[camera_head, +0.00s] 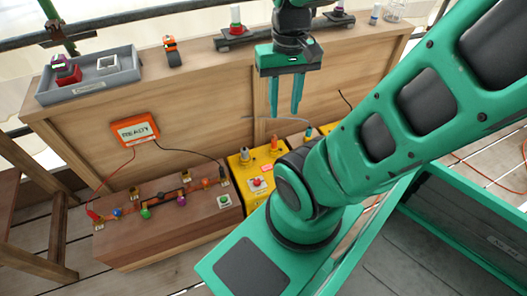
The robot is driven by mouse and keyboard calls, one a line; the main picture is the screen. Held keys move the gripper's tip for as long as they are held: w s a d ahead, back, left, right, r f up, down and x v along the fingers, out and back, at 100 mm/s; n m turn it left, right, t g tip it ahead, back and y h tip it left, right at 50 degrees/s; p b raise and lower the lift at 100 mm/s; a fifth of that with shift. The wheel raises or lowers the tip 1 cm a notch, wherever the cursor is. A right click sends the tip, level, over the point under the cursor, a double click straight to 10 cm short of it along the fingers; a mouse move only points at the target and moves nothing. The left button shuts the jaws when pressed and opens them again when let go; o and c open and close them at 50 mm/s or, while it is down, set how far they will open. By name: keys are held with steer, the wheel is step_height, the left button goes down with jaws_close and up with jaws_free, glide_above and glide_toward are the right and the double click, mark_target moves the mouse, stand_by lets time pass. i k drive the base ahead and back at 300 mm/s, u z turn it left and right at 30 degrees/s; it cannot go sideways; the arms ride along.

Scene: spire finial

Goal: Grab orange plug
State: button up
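A small upright orange peg-like piece (274,143), which looks like the orange plug, stands on the yellow box (240,170) at the lower middle. My gripper (286,112) hangs above and slightly right of it in the picture, fingers pointing down. Its two green fingers are apart with nothing between them, and it does not touch the orange piece. Another small orange and black item (171,46) sits on the wooden ledge at the upper left. My arm covers the right part of the yellow box area.
A wooden box (160,245) with coloured knobs and a black bar stands left of the yellow box. An orange READY display (134,130) with red and black wires is behind it. A grey tray (120,77) lies on the ledge. A green bin (470,215) is at right.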

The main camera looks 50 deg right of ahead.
mark_target(274, 147)
steer(key=k, duration=1.4)
steer(key=z, duration=0.75)
steer(key=i, duration=1)
